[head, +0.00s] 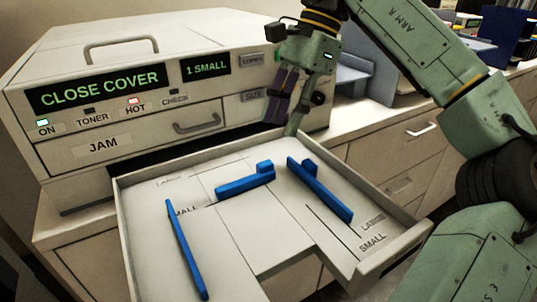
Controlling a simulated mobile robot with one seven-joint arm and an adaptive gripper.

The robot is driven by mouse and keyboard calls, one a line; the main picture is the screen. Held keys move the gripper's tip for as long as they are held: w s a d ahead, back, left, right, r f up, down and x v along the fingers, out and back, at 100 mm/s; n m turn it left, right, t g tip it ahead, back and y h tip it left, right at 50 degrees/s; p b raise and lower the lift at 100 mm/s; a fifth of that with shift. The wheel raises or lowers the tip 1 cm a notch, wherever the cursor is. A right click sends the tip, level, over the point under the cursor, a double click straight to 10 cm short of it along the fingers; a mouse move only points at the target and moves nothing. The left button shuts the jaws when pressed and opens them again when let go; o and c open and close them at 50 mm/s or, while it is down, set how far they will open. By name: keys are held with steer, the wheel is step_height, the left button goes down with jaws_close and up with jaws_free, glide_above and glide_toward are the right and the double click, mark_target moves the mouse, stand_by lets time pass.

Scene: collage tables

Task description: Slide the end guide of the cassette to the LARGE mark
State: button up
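The cassette (128,228) is a pale open tray pulled out below the copier. A blue crosswise guide with a raised tab, seemingly the end guide (243,182), lies across its middle, close to the line by the left SMALL mark (186,211). The left LARGE mark (170,182) is farther back, towards the copier. A long blue guide (186,250) stands at left and another with a tab (322,192) at right. My gripper (285,118) is above the cassette's back right corner, before the copier's front, apart from the end guide. Its finger opening is unclear.
The copier (70,150) stands behind, with a CLOSE COVER display (97,90) and a JAM drawer handle (197,122). More LARGE and SMALL marks (372,243) are at the cassette's right. Counter drawers (400,150) stand at right. Space above the cassette's middle is clear.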

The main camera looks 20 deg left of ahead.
mark_target(266, 162)
steer(key=b+x, duration=0.2)
steer(key=x, duration=0.7)
steer(key=shift+w+a, duration=0.1)
jaws_close()
stand_by(0.5)
